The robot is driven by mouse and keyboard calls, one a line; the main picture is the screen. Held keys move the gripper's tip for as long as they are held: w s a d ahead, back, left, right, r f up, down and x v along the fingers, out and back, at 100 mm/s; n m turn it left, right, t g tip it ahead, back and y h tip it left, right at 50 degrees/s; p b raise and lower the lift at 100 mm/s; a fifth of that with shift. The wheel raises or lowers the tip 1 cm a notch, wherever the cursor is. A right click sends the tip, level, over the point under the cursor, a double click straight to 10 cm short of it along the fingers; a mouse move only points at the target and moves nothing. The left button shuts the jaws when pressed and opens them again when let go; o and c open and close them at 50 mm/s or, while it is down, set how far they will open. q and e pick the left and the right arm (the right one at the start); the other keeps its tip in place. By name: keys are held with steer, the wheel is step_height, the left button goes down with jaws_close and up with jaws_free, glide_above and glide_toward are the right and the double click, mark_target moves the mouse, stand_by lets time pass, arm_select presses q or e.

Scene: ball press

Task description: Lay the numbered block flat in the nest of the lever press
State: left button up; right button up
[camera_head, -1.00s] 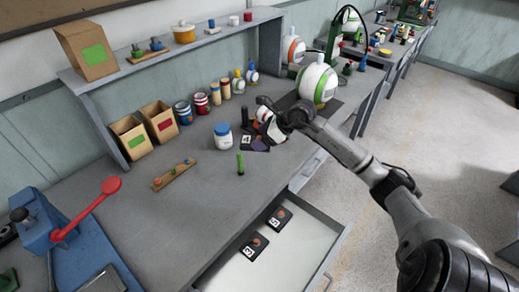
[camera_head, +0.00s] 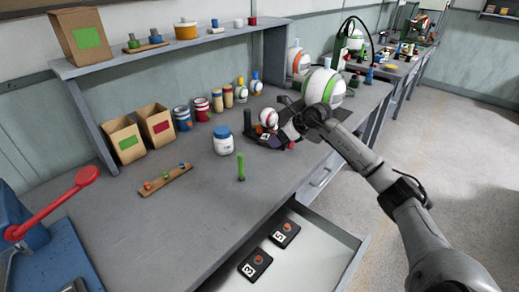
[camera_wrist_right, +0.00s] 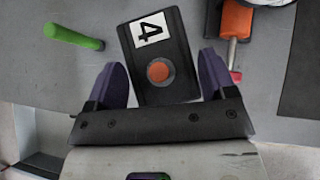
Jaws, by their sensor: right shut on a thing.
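The black numbered block marked 4 (camera_head: 265,136), with an orange round spot, is at my right gripper (camera_head: 290,134) over the middle of the bench. In the right wrist view the block (camera_wrist_right: 155,88) lies between the purple fingers of the right gripper (camera_wrist_right: 162,82), turned slightly. The right gripper is shut on it. I cannot tell whether the block is clear of the bench. The blue lever press (camera_head: 40,240) with its red lever is at the far left, partly cut off; its nest is not clearly visible. My left gripper is out of view.
A blue-lidded jar (camera_head: 223,140), a green peg (camera_head: 241,167) and a wooden peg strip (camera_head: 165,181) stand on the bench left of the gripper. An open drawer (camera_head: 315,245) holds blocks marked 3 and 5. Bare bench lies before the press.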

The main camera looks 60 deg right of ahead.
steer(key=w+f, duration=0.1)
steer(key=w, duration=0.2)
steer(key=w+f+b, duration=0.1)
steer(key=w+f, duration=0.1)
steer(key=w, duration=0.1)
steer(key=w+f+b, duration=0.1)
steer(key=w+f, duration=0.1)
steer(key=w, duration=0.1)
steer(key=shift+d+f, duration=0.1)
steer(key=shift+f, duration=0.05)
steer(key=shift+f+b, duration=1.1)
steer(key=shift+f, duration=1.05)
steer(key=shift+r, duration=0.1)
steer(key=o, duration=0.9)
